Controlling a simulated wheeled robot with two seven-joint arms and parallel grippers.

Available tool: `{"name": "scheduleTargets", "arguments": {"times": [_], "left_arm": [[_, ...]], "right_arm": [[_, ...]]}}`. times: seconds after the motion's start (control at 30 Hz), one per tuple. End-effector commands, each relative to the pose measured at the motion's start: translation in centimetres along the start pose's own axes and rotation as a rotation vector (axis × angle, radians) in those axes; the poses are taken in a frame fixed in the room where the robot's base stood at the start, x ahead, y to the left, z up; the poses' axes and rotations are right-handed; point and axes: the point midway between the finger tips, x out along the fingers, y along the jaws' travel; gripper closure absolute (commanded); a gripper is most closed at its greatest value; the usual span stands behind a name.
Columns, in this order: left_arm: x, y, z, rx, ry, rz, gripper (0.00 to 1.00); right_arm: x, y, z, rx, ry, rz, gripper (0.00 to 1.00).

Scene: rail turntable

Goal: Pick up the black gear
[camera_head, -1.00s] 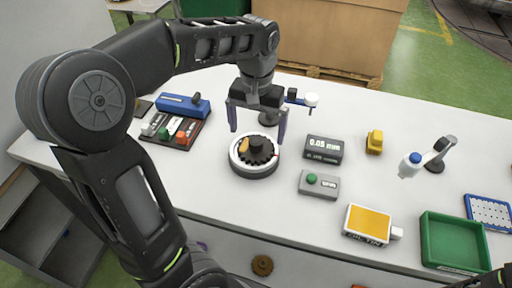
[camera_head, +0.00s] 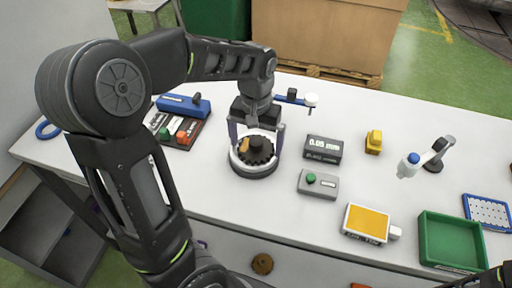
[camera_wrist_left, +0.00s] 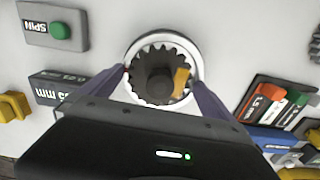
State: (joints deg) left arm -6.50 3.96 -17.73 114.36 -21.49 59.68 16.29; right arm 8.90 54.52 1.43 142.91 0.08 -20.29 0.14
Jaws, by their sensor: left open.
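The black gear (camera_head: 262,152) lies on the round turntable (camera_head: 252,172), which has a pale rim. In the left wrist view the gear (camera_wrist_left: 150,92) shows its teeth, a dark central hub and an orange-tan piece (camera_wrist_left: 181,82) on its right side. My left gripper (camera_head: 255,150) is over the turntable, pointing down, with its fingers apart. In the left wrist view its two fingertips (camera_wrist_left: 160,75) stand on either side of the turntable, and nothing is held between them. Only a dark bit of what may be my right arm shows at the bottom right of the head view.
A box marked 0.05 mm (camera_head: 323,148) and a grey box with a green button (camera_head: 318,183) stand right of the turntable. A rack with coloured blocks (camera_head: 182,130) and a blue tool (camera_head: 184,105) are left. A green tray (camera_head: 452,242) is far right.

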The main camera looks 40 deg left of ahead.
Motion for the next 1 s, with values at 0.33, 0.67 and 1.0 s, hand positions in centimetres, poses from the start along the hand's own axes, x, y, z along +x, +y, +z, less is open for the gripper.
{"name": "scheduleTargets", "arguments": {"times": [0.33,0.67,1.0], "left_arm": [[-0.02,0.00,-0.01,0.000,0.000,0.000,0.20],[-0.02,0.00,0.00,0.000,0.000,0.000,0.47],[-0.03,0.01,0.00,0.000,0.000,0.000,0.75]], "right_arm": [[0.00,0.00,0.00,0.000,0.000,0.000,0.19],[-0.01,0.00,0.00,0.000,0.000,0.000,0.19],[-0.01,0.00,0.00,0.000,0.000,0.000,0.19]]}}
